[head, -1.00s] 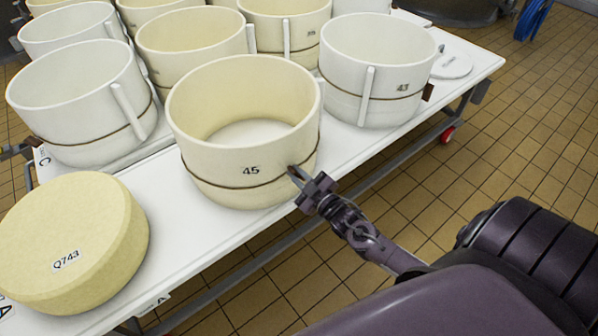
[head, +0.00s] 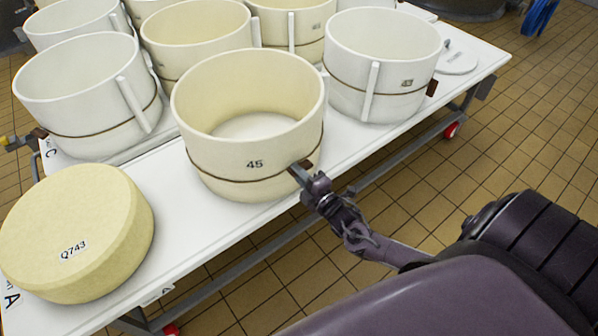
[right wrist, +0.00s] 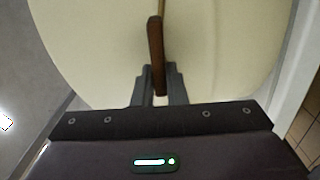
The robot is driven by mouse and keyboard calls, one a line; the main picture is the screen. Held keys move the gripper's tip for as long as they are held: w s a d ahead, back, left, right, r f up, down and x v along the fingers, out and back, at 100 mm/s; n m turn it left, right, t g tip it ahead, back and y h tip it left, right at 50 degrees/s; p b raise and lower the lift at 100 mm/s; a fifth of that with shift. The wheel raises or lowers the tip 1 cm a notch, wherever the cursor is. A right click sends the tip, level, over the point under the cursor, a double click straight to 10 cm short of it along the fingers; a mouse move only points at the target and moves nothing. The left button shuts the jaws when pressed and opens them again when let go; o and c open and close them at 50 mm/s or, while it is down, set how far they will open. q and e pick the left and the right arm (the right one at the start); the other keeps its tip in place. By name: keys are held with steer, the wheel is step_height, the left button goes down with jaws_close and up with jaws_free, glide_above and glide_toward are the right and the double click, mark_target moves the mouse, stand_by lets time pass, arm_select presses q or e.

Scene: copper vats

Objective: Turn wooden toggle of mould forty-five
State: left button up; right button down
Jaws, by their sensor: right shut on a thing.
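Mould forty-five (head: 222,150) is a cream, open-topped tub marked 45, standing on the white table near its front edge. A brown cord runs around it. Its brown wooden toggle (head: 309,161) sits on the cord at the mould's right front side. My right gripper (head: 297,173) is at this side, shut on the toggle. In the right wrist view the toggle (right wrist: 156,55) stands upright, its lower end between the two fingers (right wrist: 158,88), against the pale mould wall. The fingers partly hide the toggle in the head view. My left gripper is not in view.
A cheese wheel marked Q743 (head: 75,225) lies left of the mould. A white mould (head: 375,65) stands close on the right, with several other moulds behind and left. The white table (head: 185,245) has a free strip at the front; tiled floor lies beyond it.

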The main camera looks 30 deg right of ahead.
steer(key=shift+f+n, duration=0.15)
steer(key=shift+n, duration=0.55)
steer(key=c, duration=1.5)
jaws_free()
steer(key=shift+o, duration=0.2)
steer(key=shift+s, duration=0.1)
steer(key=s, duration=0.7)
steer(key=shift+s+d, duration=0.3)
steer(key=shift+d, duration=0.05)
